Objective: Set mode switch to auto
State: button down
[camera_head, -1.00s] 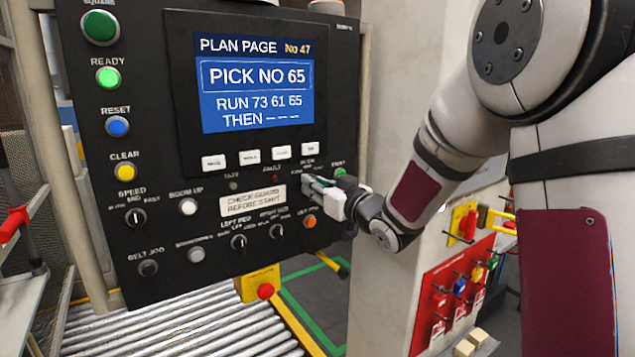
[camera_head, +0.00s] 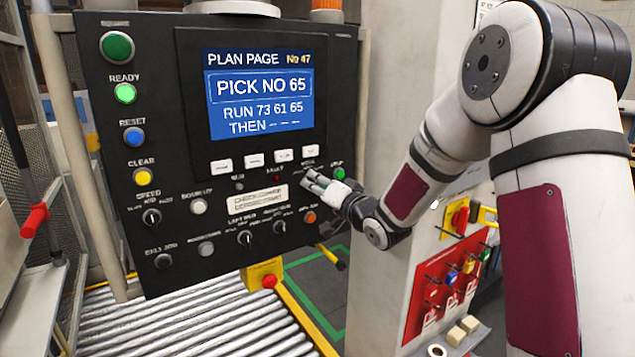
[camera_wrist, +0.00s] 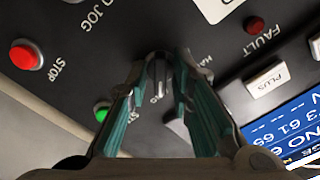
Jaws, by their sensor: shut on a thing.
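The mode switch knob (camera_wrist: 158,80) shows in the wrist view between my fingertips, on the black control panel (camera_head: 95,195). My gripper (camera_wrist: 160,72) is shut on this knob, with one finger on each side. In the head view my gripper (camera_head: 312,182) is at the panel's lower right, below the "MODE" label, and hides the knob. The lettering around the switch is partly covered and blurred, so I cannot tell which position the knob points to.
A green start button (camera_head: 338,173) is close to the right of my gripper. An orange button (camera_head: 309,217) lies just below. A red stop button (camera_wrist: 26,55) and a fault lamp (camera_wrist: 255,25) flank the switch in the wrist view. A pale column (camera_head: 385,240) stands to the right.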

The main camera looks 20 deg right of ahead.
jog(key=shift+f+m, duration=0.1)
jog(key=shift+m, duration=0.2)
jog(key=c, duration=1.7)
grip_release()
jog(key=v, duration=1.2)
